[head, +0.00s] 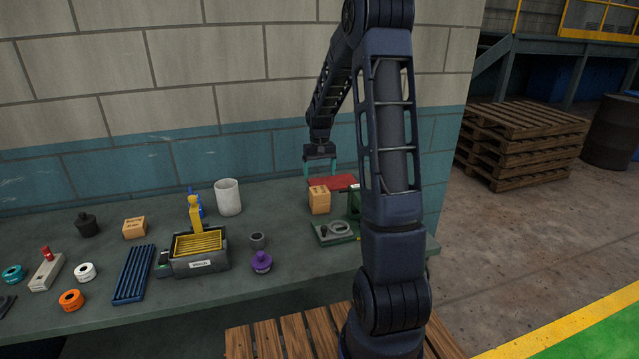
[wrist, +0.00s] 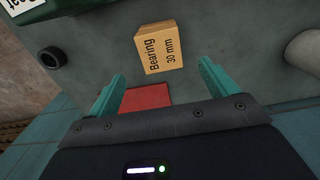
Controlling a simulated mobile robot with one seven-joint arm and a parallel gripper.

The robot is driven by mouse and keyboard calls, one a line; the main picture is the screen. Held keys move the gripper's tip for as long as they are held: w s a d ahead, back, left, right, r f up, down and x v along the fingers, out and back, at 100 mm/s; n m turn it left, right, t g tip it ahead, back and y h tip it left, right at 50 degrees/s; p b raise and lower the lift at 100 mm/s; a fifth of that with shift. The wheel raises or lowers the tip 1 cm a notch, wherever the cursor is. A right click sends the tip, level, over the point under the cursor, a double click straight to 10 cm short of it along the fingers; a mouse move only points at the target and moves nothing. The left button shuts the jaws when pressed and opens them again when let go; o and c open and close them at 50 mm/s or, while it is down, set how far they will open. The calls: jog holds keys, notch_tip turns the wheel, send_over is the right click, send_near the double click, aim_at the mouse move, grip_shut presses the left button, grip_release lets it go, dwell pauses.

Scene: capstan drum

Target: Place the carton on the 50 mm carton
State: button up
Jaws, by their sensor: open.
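A tan carton (head: 319,200) stands on the bench just in front of my gripper. It also shows in the wrist view (wrist: 160,47), labelled "Bearing 30 mm", beyond the fingertips and apart from them. A second tan carton (head: 134,227) stands at the back left of the bench in the head view; its label is too small to read. My gripper (head: 320,172) is open and empty, above and behind the first carton. Its two teal fingers also show in the wrist view (wrist: 162,80), well apart.
A flat red piece (head: 342,182) lies below my gripper. A green fixture (head: 336,230) is in front of the near carton. A black weight (head: 87,225) stands left of the far carton.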

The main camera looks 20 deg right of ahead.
jog(key=s+a+r+t, duration=0.2)
jog(key=s+r, duration=1.5)
jog(key=s, duration=0.1)
jog(key=s+a+r+t, duration=0.1)
jog(key=s+t, duration=0.1)
jog(key=s, duration=1.6)
jog(key=shift+s+r+t, duration=0.3)
